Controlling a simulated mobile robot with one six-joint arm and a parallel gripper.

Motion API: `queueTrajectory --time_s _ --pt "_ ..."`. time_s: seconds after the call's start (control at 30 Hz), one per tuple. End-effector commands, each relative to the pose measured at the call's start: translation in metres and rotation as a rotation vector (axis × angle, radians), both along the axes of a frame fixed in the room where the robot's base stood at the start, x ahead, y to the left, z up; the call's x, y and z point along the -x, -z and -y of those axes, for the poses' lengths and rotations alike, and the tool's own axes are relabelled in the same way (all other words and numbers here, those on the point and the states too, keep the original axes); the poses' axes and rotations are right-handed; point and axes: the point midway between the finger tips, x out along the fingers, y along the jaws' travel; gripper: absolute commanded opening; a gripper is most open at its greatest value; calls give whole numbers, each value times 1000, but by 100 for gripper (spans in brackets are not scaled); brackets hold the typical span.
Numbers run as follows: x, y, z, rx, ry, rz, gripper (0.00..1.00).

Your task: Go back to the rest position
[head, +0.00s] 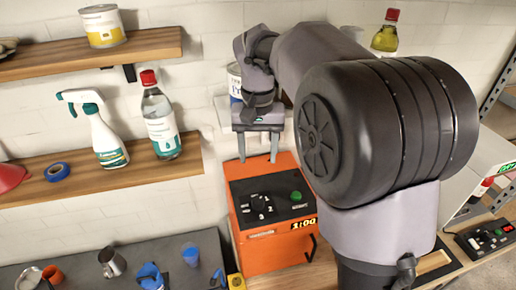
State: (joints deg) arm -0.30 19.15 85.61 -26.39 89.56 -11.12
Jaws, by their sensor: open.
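My gripper (258,157) hangs above the orange machine (275,215), with its two fingers pointing down and apart. It is open and nothing shows between the fingers. My arm reaches across the right half of the head view and hides part of the wall and bench behind it. A white can with blue lettering (235,82) stands behind the gripper, partly hidden by the wrist.
Two wooden shelves at left hold a yellow-labelled can (102,26), a spray bottle (96,130), a red-capped bottle (160,120) and blue tape (57,172). Several cups, including a metal one (112,263), stand on the dark surface below. A control box (487,238) sits at right.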

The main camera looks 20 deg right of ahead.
Motion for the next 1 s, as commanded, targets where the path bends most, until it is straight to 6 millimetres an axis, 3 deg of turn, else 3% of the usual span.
queueTrajectory --time_s 0.43,0.57,0.77,0.9,1.0 --pt "0 -3 0 0 0 0 55" --pt "14 14 -2 -11 2 30 55" --pt "99 97 -15 -77 23 198 55" --pt "162 173 -25 -129 53 329 55" --pt "198 225 -31 -162 78 411 55"
